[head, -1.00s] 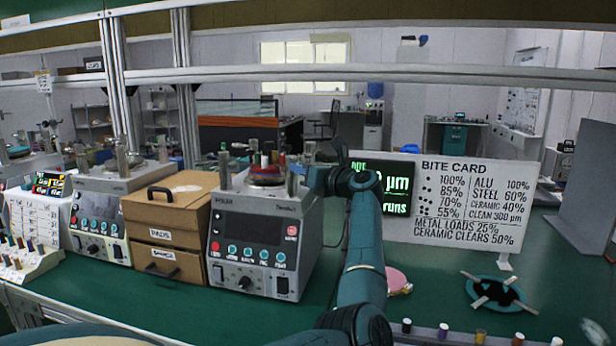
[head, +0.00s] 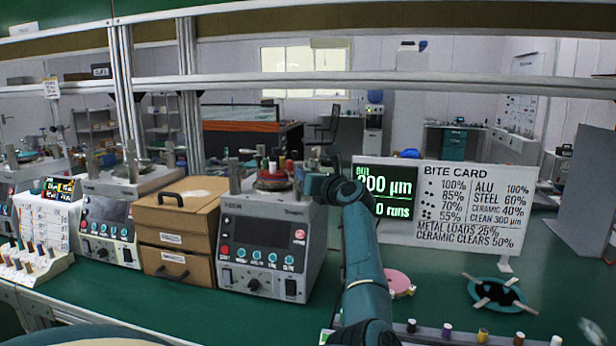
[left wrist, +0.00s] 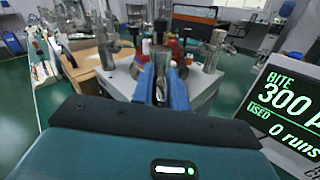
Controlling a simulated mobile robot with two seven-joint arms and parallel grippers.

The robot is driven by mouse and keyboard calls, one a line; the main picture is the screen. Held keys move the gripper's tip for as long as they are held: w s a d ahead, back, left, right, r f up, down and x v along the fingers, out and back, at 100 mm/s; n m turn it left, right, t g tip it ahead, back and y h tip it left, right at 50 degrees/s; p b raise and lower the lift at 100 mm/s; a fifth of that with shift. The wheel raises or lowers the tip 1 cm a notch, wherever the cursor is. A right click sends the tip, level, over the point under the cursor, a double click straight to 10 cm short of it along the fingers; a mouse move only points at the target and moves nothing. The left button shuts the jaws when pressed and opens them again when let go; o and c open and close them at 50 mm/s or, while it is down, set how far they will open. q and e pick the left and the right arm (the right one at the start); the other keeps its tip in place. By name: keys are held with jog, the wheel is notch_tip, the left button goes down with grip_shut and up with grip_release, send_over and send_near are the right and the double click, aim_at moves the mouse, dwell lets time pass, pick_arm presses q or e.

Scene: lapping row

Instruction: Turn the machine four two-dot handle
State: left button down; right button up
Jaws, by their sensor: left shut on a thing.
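A grey machine (head: 272,238) with a dark screen and a row of buttons stands on the green bench in the head view. Metal posts and a round red-topped stack (head: 272,180) are on its top. My left arm reaches to the machine's right top corner. In the left wrist view, the blue fingers of my left gripper (left wrist: 164,84) are shut on an upright metal handle (left wrist: 161,66) at the machine's near edge. No dots can be made out on the handle, nor a number on the machine. My right gripper is out of view.
Brown drawer boxes (head: 180,232) stand close left of the machine, with another machine (head: 108,222) beyond. A display reading 300 µm and 0 runs (head: 390,200) and a white bite card (head: 470,215) stand right. A pink disc (head: 398,282) and a teal ring (head: 497,293) lie on the bench.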

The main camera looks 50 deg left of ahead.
pick_arm(q)
jog(key=c, duration=1.4)
grip_release()
jog(key=b+v, duration=0.2)
jog(key=v, duration=1.1)
jog(key=shift+s+d, duration=0.1)
jog(key=shift+d, duration=0.05)
